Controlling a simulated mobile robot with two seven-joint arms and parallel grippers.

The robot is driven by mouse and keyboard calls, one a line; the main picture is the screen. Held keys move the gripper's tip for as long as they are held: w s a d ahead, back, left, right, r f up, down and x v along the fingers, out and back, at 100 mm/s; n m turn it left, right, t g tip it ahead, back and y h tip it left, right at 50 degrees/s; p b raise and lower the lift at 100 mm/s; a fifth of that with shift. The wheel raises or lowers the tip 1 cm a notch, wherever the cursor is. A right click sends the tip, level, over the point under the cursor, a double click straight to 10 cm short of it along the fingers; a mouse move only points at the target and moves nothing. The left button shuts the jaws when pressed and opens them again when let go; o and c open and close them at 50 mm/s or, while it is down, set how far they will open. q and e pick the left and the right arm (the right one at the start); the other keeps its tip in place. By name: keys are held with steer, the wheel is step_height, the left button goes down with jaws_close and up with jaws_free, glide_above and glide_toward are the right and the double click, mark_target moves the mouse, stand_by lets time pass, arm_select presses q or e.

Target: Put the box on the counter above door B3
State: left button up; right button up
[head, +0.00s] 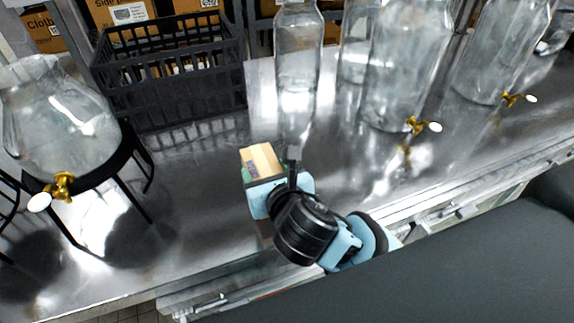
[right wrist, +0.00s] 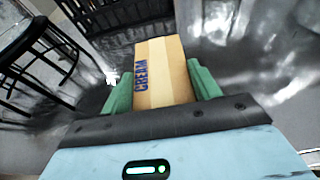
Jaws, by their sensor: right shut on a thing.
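The box (right wrist: 164,72) is tan cardboard with a paler tape strip and dark blue lettering that reads "CREAM" in the right wrist view. In the head view the box (head: 261,160) shows at the tip of my right gripper (head: 262,174). My right gripper (right wrist: 160,88) is shut on the box, with a green finger on each side of it. The box is over the steel counter (head: 200,180); I cannot tell whether it touches the surface. Door B3 and its label cannot be made out. My left gripper is not in view.
A black crate (head: 168,62) stands at the back left. A glass dispenser (head: 55,115) with a brass tap sits on a black stand (head: 112,165) at the left. Several glass jars (head: 298,50) stand at the back and right. Counter around the box is clear.

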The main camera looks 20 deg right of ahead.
steer(key=shift+w+d+f, duration=0.65)
steer(key=shift+d, duration=0.3)
steer(key=shift+w+d+f, duration=0.65)
steer(key=shift+w+d, duration=0.05)
steer(key=shift+d, duration=0.2)
steer(key=shift+w+d+f, duration=0.65)
steer(key=shift+d, duration=0.3)
steer(key=shift+f, duration=0.1)
steer(key=o, duration=1.4)
steer(key=shift+f, duration=0.1)
